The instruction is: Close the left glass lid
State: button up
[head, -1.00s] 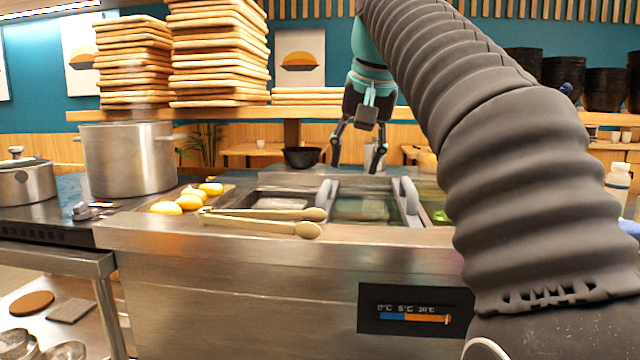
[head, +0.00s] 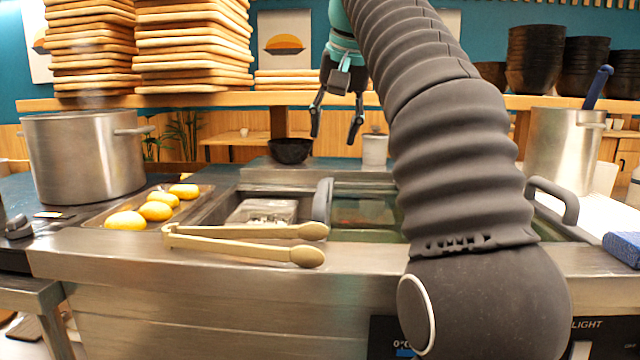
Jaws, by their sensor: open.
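The glass lid (head: 365,212) lies over the middle part of the counter well, with a grey upright handle (head: 323,203) at its left edge. Left of that handle the well is uncovered and a tray (head: 262,211) shows inside. My gripper (head: 334,135) is open and empty, pointing down. It appears above and beyond the handle, apart from it. My arm hides the right part of the glass.
Tongs (head: 245,242) lie on the front edge, beside a tray of yellow buns (head: 158,210). A black bowl (head: 290,150) and a pale cup (head: 374,149) stand behind. Another grey handle (head: 556,198) is at right. A steel pot (head: 83,155) stands at left.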

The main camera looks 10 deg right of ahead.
aim_at(323, 189)
jog(key=b+x, duration=0.4)
jog(key=x, duration=0.9)
jog(key=shift+d, duration=0.1)
jog(key=shift+s, duration=0.1)
grip_shut()
